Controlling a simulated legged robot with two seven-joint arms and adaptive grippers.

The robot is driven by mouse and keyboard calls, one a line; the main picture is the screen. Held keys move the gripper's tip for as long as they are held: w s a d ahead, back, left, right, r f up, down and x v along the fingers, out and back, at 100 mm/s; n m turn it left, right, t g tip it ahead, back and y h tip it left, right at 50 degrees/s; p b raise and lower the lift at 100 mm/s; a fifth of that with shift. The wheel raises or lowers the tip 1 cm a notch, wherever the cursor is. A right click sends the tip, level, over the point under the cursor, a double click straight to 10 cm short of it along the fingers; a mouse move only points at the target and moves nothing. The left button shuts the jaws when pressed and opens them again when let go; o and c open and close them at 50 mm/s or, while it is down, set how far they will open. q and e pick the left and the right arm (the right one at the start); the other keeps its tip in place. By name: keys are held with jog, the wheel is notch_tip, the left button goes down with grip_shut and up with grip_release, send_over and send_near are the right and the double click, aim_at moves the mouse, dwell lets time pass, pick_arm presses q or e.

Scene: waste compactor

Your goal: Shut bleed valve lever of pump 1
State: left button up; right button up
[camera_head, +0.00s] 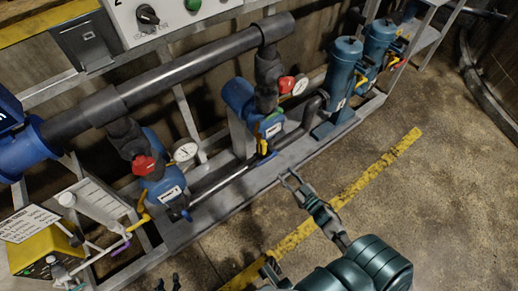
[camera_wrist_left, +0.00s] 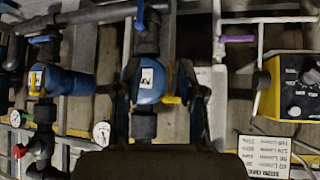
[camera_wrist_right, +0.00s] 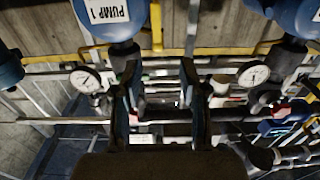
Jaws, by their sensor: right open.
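A blue pump body labelled PUMP 1 (camera_wrist_right: 108,14) is at the top left of the right wrist view. A yellow part (camera_wrist_right: 156,25) stands beside it; I cannot tell whether it is the bleed valve lever. In the head view, a right-hand blue pump (camera_head: 238,97) has yellow and blue parts low on its front. My right gripper (camera_head: 289,179) is open and empty, in front of that pump and apart from it.
Another blue pump (camera_head: 166,184) stands to the left, with a red knob (camera_head: 143,165) and a gauge (camera_head: 185,151). A yellow box (camera_head: 45,255) is at the lower left. Blue cylinders (camera_head: 341,75) stand at the back right. The floor at right is clear beyond the yellow line (camera_head: 375,180).

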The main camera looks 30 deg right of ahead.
jog(key=b, duration=0.1)
send_near(265, 150)
jog(key=w+a, duration=0.1)
jog(key=w+b, duration=0.1)
jog(key=w, duration=0.8)
jog(key=shift+w+a+r+b, duration=0.1)
jog(key=shift+w+a+b, duration=0.05)
jog(key=shift+w+b, duration=0.15)
jog(key=shift+w+a+r, duration=0.1)
jog(key=shift+w+a, duration=0.05)
jog(key=shift+a, duration=0.15)
jog(key=shift+d, duration=0.5)
jog(key=shift+c, duration=0.5)
jog(key=shift+d+f, duration=0.3)
jog(key=shift+d, duration=0.05)
grip_shut()
jog(key=shift+a+r, duration=0.2)
jog(key=shift+a, duration=0.15)
pick_arm(q)
jog(key=w+d+r+t+h, duration=0.1)
jog(key=w+d+r+t, duration=0.1)
jog(key=w+r+t, duration=0.3)
jog(key=shift+w+d+r, duration=0.2)
jog(key=shift+w+d, duration=0.15)
jog(key=shift+w, duration=0.2)
